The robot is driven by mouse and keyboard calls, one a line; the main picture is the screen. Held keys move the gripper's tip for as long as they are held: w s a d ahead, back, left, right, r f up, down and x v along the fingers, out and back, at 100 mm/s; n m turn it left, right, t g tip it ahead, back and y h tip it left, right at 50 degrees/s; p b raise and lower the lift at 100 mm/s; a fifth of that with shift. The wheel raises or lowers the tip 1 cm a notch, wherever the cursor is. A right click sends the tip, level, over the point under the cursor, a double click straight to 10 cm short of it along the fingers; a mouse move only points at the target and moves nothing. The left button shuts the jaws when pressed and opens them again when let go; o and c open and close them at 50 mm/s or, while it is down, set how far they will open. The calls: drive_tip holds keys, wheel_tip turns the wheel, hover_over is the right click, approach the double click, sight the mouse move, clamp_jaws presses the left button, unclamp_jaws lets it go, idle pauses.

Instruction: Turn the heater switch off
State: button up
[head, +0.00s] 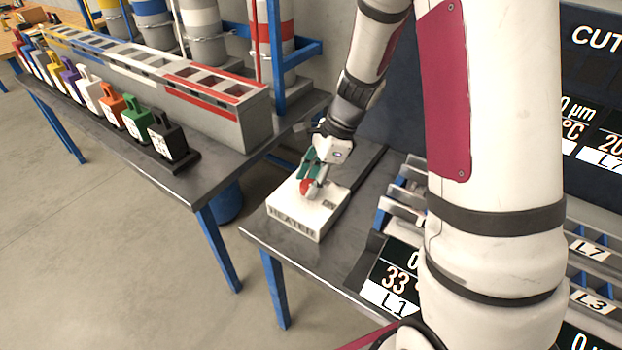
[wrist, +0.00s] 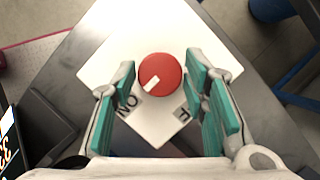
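The heater (head: 285,212) is a white box with HEATER on its front, lying on the dark table. Its round red knob (wrist: 160,72) also shows in the head view (head: 306,188), partly covered by my gripper. The knob's white mark points down-left in the wrist view, toward the ON label (wrist: 128,102). The OFF label (wrist: 181,113) is partly hidden by a finger. My gripper (wrist: 159,80) is open, its green-padded fingers on either side of the knob with gaps showing. It also shows in the head view (head: 313,176). How far the fingertips reach down beside the knob is unclear.
A neighbouring table (head: 190,185) at left holds a row of coloured tagged containers (head: 110,105) and a long grey slotted box (head: 243,122). Display panels and labelled racks (head: 398,205) stand right of the heater. The tabletop just around the heater is clear.

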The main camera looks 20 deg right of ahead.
drive_tip(key=c, duration=0.6)
drive_tip(key=shift+o, duration=0.2)
drive_tip(key=shift+n, duration=0.3)
drive_tip(key=n+g+p, duration=0.1)
drive_tip(key=n, duration=0.2)
drive_tip(key=shift+w+g, duration=0.1)
drive_tip(key=shift+g, duration=0.2)
drive_tip(key=n+g, duration=0.1)
drive_tip(key=n, duration=0.3)
drive_tip(key=shift+w+h, duration=0.1)
drive_tip(key=shift+h, duration=0.3)
drive_tip(key=n+g, duration=0.1)
drive_tip(key=n, duration=0.1)
drive_tip(key=n+h, duration=0.1)
drive_tip(key=n, duration=0.2)
drive_tip(key=shift+w+a+n+g+p, duration=0.1)
drive_tip(key=shift+a+n+g+p, duration=0.05)
drive_tip(key=shift+n+g+p, duration=0.2)
drive_tip(key=shift+a+n+g+h, duration=0.1)
drive_tip(key=shift+n+g+h, duration=0.25)
drive_tip(key=shift+n, duration=0.8)
drive_tip(key=shift+n+g+h, duration=0.1)
drive_tip(key=shift+n+h, duration=0.45)
drive_tip(key=shift+n, duration=0.55)
